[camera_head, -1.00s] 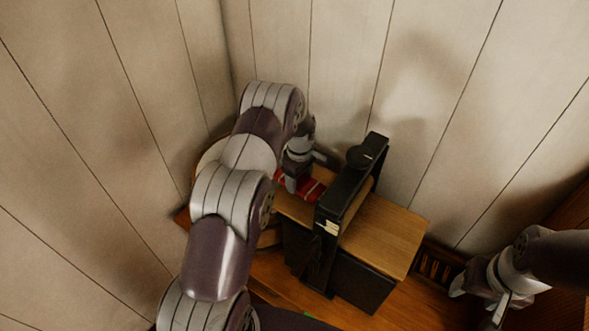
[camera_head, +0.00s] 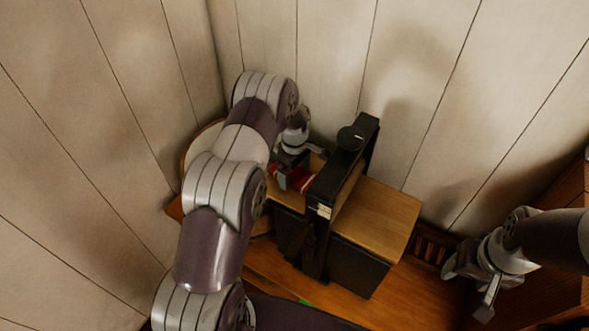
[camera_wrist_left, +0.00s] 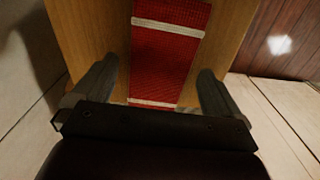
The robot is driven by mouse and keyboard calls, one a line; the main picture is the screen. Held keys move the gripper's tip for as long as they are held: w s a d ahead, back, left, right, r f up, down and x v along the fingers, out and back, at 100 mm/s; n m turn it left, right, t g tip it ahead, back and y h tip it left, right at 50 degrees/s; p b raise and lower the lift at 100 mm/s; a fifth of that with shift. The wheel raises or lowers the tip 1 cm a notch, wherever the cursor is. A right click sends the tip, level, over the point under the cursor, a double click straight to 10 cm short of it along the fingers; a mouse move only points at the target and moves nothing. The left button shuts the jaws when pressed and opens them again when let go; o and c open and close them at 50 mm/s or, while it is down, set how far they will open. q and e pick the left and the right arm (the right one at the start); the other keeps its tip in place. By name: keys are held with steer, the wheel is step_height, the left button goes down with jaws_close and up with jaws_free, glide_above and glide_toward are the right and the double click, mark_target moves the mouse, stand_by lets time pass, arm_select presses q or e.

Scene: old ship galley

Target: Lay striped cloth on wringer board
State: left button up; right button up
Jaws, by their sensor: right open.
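The red cloth with white stripes (camera_head: 297,179) lies on the wooden board on the near-left side of the black wringer frame (camera_head: 322,205). In the left wrist view the cloth (camera_wrist_left: 172,55) lies lengthwise along the wringer board (camera_wrist_left: 112,25), with bare wood on both sides. My left gripper (camera_head: 300,166) is over this part of the board. Its fingers (camera_wrist_left: 156,88) are wide apart, one on each side of the cloth, with clear gaps. My right gripper (camera_head: 468,285) is open and empty at the lower right, away from the cloth.
The wringer's board (camera_head: 385,225) continues bare to the right of the frame. A black knob (camera_head: 350,138) stands on top of the frame. Pale plank walls (camera_head: 440,70) close in behind and to the left. A round pale object (camera_head: 197,148) is partly hidden behind my left arm.

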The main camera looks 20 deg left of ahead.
arm_select(q)
steer(key=shift+r, duration=0.1)
step_height(320, 180, up, 12)
steer(key=b, duration=0.4)
steer(key=shift+r, duration=0.25)
